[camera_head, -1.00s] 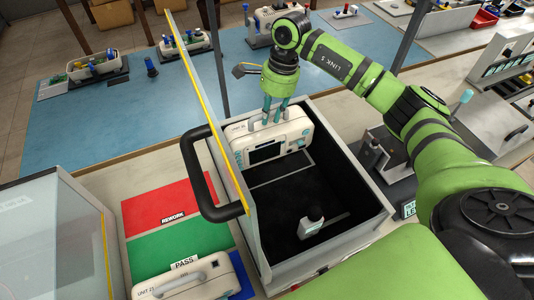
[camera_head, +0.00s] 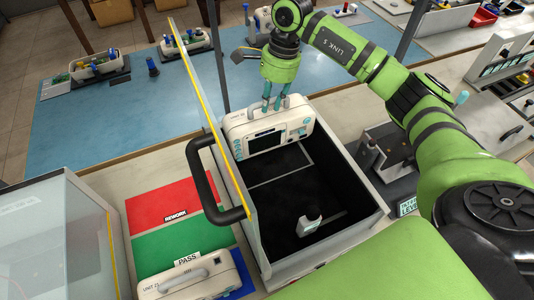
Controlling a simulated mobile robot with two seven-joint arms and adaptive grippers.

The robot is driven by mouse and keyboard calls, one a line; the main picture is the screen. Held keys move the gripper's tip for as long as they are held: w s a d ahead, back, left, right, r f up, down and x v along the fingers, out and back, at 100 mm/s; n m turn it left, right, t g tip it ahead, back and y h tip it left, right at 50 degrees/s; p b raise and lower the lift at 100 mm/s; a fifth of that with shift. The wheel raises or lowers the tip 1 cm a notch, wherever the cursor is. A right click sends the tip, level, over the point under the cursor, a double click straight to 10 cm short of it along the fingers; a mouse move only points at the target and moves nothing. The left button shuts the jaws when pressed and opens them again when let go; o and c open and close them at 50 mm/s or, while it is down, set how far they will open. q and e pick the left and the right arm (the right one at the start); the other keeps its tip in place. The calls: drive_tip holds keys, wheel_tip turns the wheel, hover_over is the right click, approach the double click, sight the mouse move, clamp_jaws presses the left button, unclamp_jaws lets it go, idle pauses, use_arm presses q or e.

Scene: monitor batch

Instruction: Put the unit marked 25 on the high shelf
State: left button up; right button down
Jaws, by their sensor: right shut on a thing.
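A white monitor unit (camera_head: 289,139) with a dark screen and teal buttons is at the back end of an open box with a dark floor (camera_head: 290,190). My right gripper (camera_head: 276,103) is shut on the carry handle on its top and holds it upright, raised above the box floor. The number on this unit is too small to read surely. A second white unit (camera_head: 190,284) lies at the bottom left beside the green PASS field; its label starts with UNIT, its digits unclear. My left gripper is not in view. I cannot make out a high shelf.
A raised panel with a yellow edge (camera_head: 208,107) and a black handle (camera_head: 207,190) stands along the box's left side. A small pale object (camera_head: 309,224) sits on the box floor. A red REWORK field (camera_head: 165,200) lies left. A clear-walled case (camera_head: 50,240) stands far left.

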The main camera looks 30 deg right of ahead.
drive_tip(key=shift+r+p, duration=1.55)
drive_tip(key=shift+r, duration=1.7)
drive_tip(key=s+a+b, duration=0.2)
drive_tip(key=s+a, duration=0.4)
drive_tip(key=s, duration=0.7)
drive_tip(key=shift+a, duration=0.15)
